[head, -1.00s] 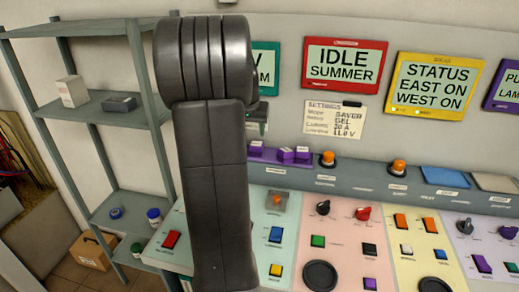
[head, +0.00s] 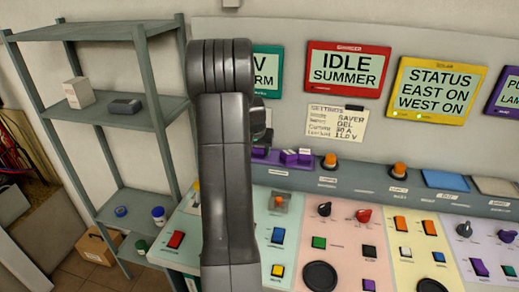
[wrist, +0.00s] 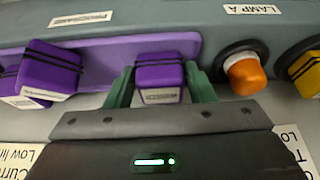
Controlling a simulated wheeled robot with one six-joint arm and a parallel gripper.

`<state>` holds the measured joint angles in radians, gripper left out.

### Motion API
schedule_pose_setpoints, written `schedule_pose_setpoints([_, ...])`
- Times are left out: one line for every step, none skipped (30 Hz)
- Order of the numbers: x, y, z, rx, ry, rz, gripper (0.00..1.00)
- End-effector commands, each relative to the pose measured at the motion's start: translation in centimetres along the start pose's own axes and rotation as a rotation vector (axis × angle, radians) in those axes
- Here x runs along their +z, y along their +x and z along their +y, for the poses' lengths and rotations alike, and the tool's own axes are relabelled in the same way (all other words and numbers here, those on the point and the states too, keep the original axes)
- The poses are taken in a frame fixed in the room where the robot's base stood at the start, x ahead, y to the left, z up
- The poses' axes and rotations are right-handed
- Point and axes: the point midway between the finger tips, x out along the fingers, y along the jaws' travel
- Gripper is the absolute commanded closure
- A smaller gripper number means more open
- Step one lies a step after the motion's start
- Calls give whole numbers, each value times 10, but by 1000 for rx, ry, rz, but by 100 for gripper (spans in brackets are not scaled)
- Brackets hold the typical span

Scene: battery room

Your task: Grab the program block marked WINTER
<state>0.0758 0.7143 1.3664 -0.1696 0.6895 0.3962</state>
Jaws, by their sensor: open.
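A purple block (wrist: 160,72) with dark bands and a small white label stands between the two green fingers of my gripper (wrist: 161,88) in the wrist view. The fingers are open, one on each side of it; I cannot tell if they touch it. Its label is too small to read. More purple blocks (wrist: 50,70) stand at the left of the same purple tray (wrist: 112,50), their labels unreadable too. In the head view the blocks (head: 289,156) sit on the tray left of an orange lamp. WINTER cannot be read on any block.
An orange lamp (wrist: 245,72) labelled LAMP A stands close right of my gripper. The console (head: 340,235) carries many buttons and knobs. A red-framed screen (head: 347,68) reads IDLE SUMMER. A settings card (head: 336,122) hangs below it. A grey shelf (head: 110,108) stands at left.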

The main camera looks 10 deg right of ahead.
Motion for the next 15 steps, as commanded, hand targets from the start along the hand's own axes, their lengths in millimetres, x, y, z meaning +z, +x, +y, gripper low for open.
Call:
schedule_pose_setpoints([0,1,0,0,0,0,51])
schedule_pose_setpoints([0,1,0,0,0,0,51])
schedule_pose_setpoints([0,2,0,0,0,0,51])
schedule_pose_setpoints([0,1,0,0,0,0,51])
schedule_pose_setpoints([0,1,0,0,0,0,51])
schedule_pose_setpoints([0,1,0,0,0,0,51])
schedule_pose_setpoints([0,1,0,0,0,0,53])
schedule_pose_setpoints([0,1,0,0,0,0,59])
schedule_pose_setpoints([0,1,0,0,0,0,67])
schedule_pose_setpoints([0,1,0,0,0,0,72])
schedule_pose_setpoints([0,1,0,0,0,0,78])
schedule_pose_setpoints([0,1,0,0,0,0,80])
schedule_pose_setpoints([0,1,0,0,0,1,80])
schedule_pose_setpoints([0,1,0,0,0,1,80])
schedule_pose_setpoints([0,1,0,0,0,1,80])
